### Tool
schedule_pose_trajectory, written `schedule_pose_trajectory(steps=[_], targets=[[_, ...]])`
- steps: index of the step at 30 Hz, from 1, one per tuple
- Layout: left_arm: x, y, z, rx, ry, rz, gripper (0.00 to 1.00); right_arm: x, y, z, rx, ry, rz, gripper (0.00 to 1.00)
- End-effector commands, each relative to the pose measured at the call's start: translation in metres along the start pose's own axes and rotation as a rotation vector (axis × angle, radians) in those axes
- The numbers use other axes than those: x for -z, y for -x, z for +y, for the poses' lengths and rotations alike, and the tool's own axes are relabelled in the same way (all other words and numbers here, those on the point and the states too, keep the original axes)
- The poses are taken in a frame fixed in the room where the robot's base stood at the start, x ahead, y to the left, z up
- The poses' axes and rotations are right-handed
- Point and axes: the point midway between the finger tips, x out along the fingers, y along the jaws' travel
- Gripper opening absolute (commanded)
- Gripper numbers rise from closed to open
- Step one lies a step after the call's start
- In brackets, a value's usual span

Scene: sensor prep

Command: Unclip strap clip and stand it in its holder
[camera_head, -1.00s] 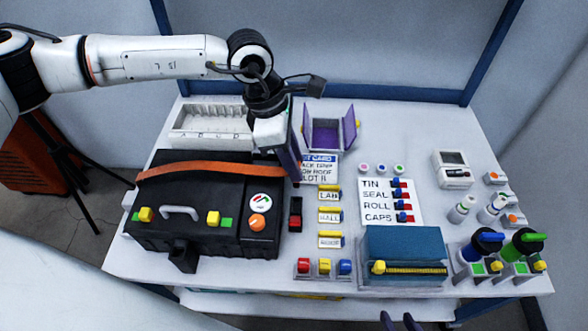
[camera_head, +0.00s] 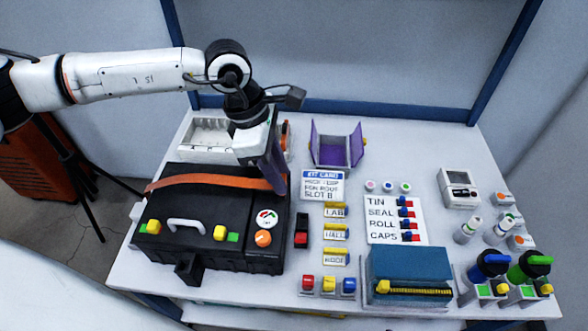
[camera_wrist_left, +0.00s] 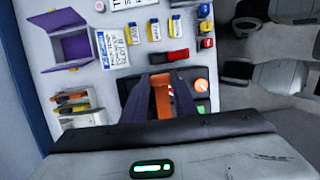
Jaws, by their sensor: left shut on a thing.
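An orange strap (camera_head: 215,184) runs across the back of the black case (camera_head: 190,208), and its right end meets my left gripper (camera_head: 279,188). The gripper's purple fingers point down at the case's back right corner. In the left wrist view, the fingers (camera_wrist_left: 161,95) are shut on an orange piece (camera_wrist_left: 161,98), which I take as the strap clip. The fingers hide most of it, and I cannot tell whether it is free of the case. A small black open-topped block (camera_head: 188,270) stands at the case's front; I cannot tell if it is the clip's holder. My right gripper is out of view.
A white lettered tray (camera_head: 205,140) stands behind the case. A purple open box (camera_head: 335,150) and a kit card (camera_head: 323,185) lie to the right. Labelled yellow blocks, a switch board (camera_head: 394,220) and a teal box (camera_head: 410,272) fill the middle and front.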

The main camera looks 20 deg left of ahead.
Motion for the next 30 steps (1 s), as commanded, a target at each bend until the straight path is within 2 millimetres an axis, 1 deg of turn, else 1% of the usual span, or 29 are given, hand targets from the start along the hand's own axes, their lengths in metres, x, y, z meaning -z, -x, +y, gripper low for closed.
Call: schedule_pose_trajectory(steps=[1,6,12,15,18,26,30], targets=[[0.008,-0.001,-0.001,0.000,0.003,0.000,0.06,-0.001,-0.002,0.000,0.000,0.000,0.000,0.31],[0.028,0.000,-0.004,0.000,0.003,0.000,0.06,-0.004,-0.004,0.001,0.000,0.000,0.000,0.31],[0.051,0.001,-0.008,0.000,0.004,0.000,0.06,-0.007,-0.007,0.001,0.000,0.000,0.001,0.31],[0.059,0.002,-0.010,0.000,0.002,0.000,0.06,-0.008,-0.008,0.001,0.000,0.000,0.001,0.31],[0.063,0.003,-0.011,0.001,0.000,0.000,0.06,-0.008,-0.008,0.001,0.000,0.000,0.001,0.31],[0.063,0.003,-0.011,0.000,0.000,0.000,0.06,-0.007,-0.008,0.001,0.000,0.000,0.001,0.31],[0.072,0.005,-0.011,0.000,0.004,0.000,0.06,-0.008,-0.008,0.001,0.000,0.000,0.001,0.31]])
